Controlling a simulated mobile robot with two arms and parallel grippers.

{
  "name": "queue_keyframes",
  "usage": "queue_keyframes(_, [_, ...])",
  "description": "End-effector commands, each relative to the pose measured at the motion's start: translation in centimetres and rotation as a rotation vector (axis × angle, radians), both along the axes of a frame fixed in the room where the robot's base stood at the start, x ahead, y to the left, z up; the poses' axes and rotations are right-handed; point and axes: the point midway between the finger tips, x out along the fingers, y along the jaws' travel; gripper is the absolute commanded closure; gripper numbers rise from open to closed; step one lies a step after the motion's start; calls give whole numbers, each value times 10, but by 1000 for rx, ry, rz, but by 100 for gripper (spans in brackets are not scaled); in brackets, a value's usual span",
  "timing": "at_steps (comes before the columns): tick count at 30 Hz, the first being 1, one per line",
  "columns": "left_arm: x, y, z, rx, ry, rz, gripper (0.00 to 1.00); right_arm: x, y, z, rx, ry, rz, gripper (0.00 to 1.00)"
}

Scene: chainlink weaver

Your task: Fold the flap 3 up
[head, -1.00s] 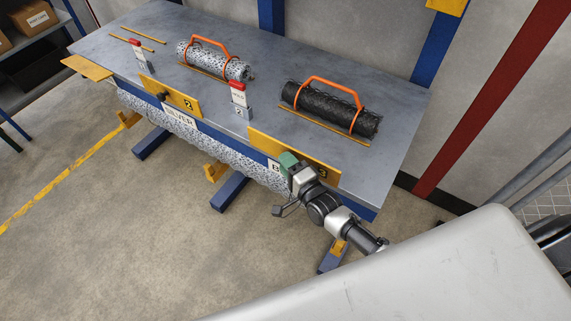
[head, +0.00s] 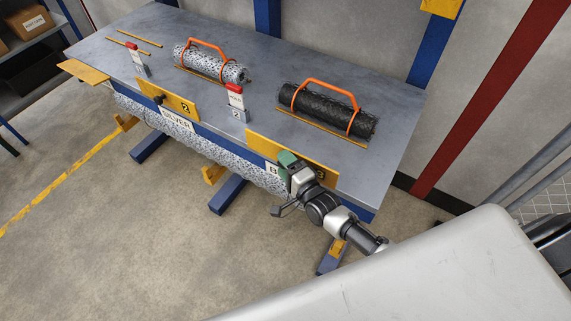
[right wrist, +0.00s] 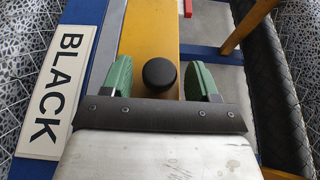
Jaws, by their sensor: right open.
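Flap 3 (head: 300,159) is a yellow board at the right part of the table's front edge. Its numbered face shows toward the front, and it looks raised above the edge; its exact tilt is hard to tell. My right gripper (head: 286,163) is at its front face, covering part of it. In the right wrist view the open green fingers (right wrist: 160,80) stand on either side of the flap's black knob (right wrist: 160,73), with gaps visible on both sides. The yellow flap (right wrist: 150,35) lies behind the knob. My left gripper is not in view.
Flap 2 (head: 172,99) stands further left, and another yellow flap (head: 84,70) sticks out at the far left. A black roll (head: 325,110) and a silver roll (head: 210,65) with orange handles lie on the table. A BLACK label (right wrist: 57,85) is beside the gripper.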

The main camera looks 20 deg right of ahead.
Motion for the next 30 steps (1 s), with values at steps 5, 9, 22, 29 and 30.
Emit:
queue_keyframes(5, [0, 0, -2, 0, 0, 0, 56, -7, -2, -2, -1, 2, 0, 40])
queue_keyframes(9, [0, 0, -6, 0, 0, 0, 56, -28, -7, -3, 0, 4, 1, 40])
queue_keyframes(22, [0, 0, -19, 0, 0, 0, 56, -97, -27, -1, 0, 1, 0, 40])
queue_keyframes(29, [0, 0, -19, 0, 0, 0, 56, -104, -29, 1, 0, -1, 0, 40])
queue_keyframes(30, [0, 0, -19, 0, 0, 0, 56, -104, -29, 1, 0, -1, 0, 40])
